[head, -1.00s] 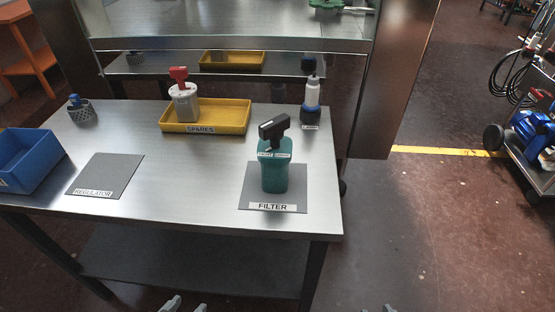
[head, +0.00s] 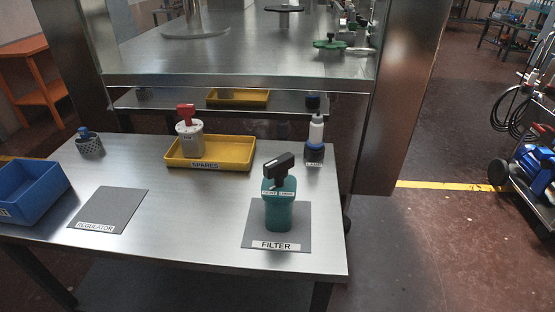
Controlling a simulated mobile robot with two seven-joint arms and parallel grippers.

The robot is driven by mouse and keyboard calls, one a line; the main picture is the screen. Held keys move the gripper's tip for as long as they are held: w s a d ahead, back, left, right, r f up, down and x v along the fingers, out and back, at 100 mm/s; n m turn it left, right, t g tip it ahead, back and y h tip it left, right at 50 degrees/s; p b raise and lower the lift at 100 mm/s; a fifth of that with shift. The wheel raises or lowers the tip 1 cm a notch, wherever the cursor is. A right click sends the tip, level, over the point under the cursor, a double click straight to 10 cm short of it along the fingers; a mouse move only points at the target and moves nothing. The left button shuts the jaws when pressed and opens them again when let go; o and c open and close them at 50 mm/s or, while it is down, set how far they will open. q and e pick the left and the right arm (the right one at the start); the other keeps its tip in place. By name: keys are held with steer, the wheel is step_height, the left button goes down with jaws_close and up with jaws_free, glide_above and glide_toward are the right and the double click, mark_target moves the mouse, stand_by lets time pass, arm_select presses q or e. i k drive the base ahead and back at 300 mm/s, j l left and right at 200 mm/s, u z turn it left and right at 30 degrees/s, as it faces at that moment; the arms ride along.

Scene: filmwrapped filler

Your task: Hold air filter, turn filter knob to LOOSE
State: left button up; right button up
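The air filter (head: 280,212) is a teal canister standing upright on the grey mat (head: 302,218) labelled FILTER, at the right front of the steel table. Its black knob (head: 279,168) sits on top, with its handle slanting up to the right. Two small white labels (head: 277,192) show below the knob; their lettering is too small to read surely. Nothing touches the filter. Neither of my grippers shows in the head view now.
A yellow SPARES tray (head: 236,165) with a white, red-handled unit (head: 189,135) stands behind. A white and dark bottle (head: 315,142) stands at the back right. A blue bin (head: 35,196) and the empty REGULATOR mat (head: 120,202) are left. The table front centre is clear.

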mark_target(278, 169)
steer(key=k, duration=0.45)
steer(key=k+u, duration=0.1)
steer(key=u, duration=0.35)
steer(key=k+u, duration=0.1)
steer(key=u, duration=0.4)
steer(key=l+u, duration=0.15)
steer(key=u, duration=0.25)
steer(key=l+u, duration=0.15)
steer(key=u, duration=0.25)
steer(key=k+l, duration=0.1)
steer(key=l, duration=2.55)
steer(key=k, duration=0.05)
